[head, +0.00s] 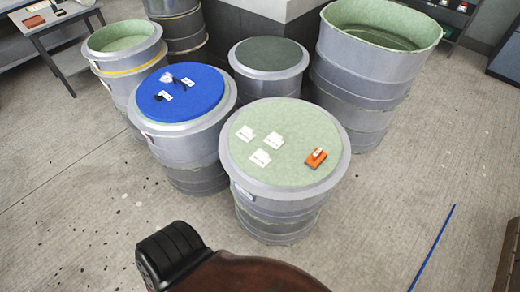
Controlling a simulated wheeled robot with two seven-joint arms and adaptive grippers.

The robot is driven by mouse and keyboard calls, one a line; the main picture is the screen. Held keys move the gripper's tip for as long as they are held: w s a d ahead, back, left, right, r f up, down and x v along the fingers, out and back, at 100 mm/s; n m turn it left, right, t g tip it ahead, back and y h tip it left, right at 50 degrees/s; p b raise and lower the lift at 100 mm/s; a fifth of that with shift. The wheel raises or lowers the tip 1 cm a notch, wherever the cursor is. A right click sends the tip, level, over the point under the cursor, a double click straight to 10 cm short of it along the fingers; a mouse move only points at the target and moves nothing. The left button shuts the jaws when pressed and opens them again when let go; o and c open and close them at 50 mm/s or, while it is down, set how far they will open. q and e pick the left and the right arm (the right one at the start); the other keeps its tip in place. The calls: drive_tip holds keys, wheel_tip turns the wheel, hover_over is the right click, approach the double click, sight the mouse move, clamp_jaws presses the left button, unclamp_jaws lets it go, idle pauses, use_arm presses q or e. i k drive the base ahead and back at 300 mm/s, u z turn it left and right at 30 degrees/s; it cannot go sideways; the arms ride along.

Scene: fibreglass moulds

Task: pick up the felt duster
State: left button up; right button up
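An orange block (316,158) with a small white tag and a dark lower edge looks like the felt duster. It lies tilted in the plane on the right part of the pale green top of the nearest grey drum-shaped mould (238,174). Nothing covers it. Neither my left nor my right gripper is in view.
Several white cards (261,158) lie left of the duster. A blue-topped mould (190,106) with small dark items stands close at left. A dark-topped mould (270,54) and a tall open mould (365,75) stand behind. Floor at right is mostly clear, with a blue line (432,248).

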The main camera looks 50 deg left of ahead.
sight(316, 158)
drive_tip(key=u, duration=1.5)
drive_tip(key=i, duration=1)
drive_tip(key=z, duration=0.05)
